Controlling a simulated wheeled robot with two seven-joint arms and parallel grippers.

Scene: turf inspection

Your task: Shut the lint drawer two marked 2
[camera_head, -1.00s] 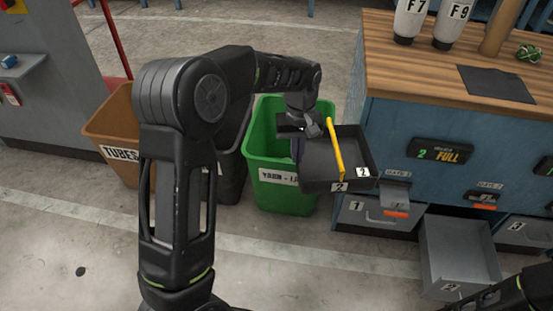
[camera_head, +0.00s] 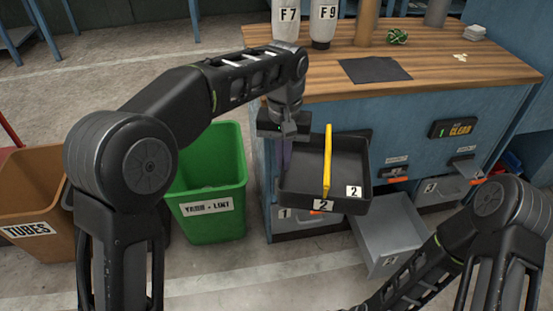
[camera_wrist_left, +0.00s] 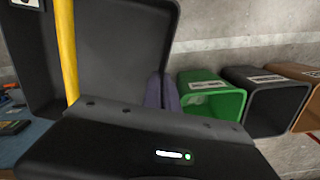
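The lint drawer marked 2 (camera_head: 410,252) is a grey metal drawer low in the blue cabinet, pulled out toward me and standing open. It looks empty inside, though part is hidden behind the black tray. My left gripper (camera_head: 285,148) is at the left wall of a black tray (camera_head: 300,190) with a yellow handle and 2 labels. It appears shut on that wall, holding the tray up in front of the cabinet. The tray also shows in the left wrist view (camera_wrist_left: 120,40). My right arm crosses the lower right, its gripper out of frame.
Drawer 1 (camera_head: 282,226) and drawer 3 (camera_head: 440,190) flank the open drawer. A green bin (camera_head: 212,180) and a brown TUBES bin (camera_head: 30,215) stand at left. The wooden worktop (camera_head: 440,75) carries bottles and a dark mat.

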